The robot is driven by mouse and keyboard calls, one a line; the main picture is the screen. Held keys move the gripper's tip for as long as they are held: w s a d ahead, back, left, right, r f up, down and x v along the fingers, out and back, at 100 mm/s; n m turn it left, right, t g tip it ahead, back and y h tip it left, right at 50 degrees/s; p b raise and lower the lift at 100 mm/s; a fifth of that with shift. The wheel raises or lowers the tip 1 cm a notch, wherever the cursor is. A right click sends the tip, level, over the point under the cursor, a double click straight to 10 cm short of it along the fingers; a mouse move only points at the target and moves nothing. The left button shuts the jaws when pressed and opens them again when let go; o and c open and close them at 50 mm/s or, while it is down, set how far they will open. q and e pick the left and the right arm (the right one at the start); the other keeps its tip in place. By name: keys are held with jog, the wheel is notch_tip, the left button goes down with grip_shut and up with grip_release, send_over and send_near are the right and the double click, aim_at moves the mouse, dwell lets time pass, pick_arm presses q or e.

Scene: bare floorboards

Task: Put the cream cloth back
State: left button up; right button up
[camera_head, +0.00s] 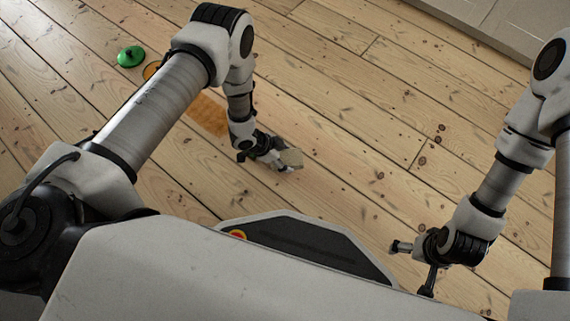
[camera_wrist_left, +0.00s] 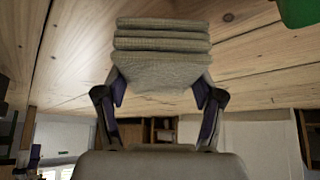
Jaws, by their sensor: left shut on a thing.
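The cream cloth (camera_wrist_left: 162,45) is a thick folded stack with several layers, held between the two fingers of my left gripper (camera_wrist_left: 158,88) in the left wrist view. In the head view the cloth (camera_head: 292,157) shows as a small pale block at the tips of my left gripper (camera_head: 279,160), over the floorboards. I cannot tell its exact height above the floor. My right gripper (camera_head: 414,267) is at the lower right of the head view, with its fingers apart and nothing between them.
A green round object with a knob (camera_head: 131,56) lies on the floor at upper left. An orange disc (camera_head: 151,71) is partly hidden behind my left arm. An orange-brown patch (camera_head: 207,114) lies beside that arm. Pale cabinets (camera_head: 500,25) stand at upper right. The middle floor is clear.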

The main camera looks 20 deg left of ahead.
aim_at(285, 163)
pick_arm(q)
notch_tip(285, 163, down, 4)
jog(key=shift+b, duration=1.1)
jog(key=shift+r, duration=0.3)
jog(key=shift+f, duration=0.25)
jog(key=o, duration=1.1)
pick_arm(e)
notch_tip(285, 163, down, 3)
jog(key=shift+w+r, duration=0.1)
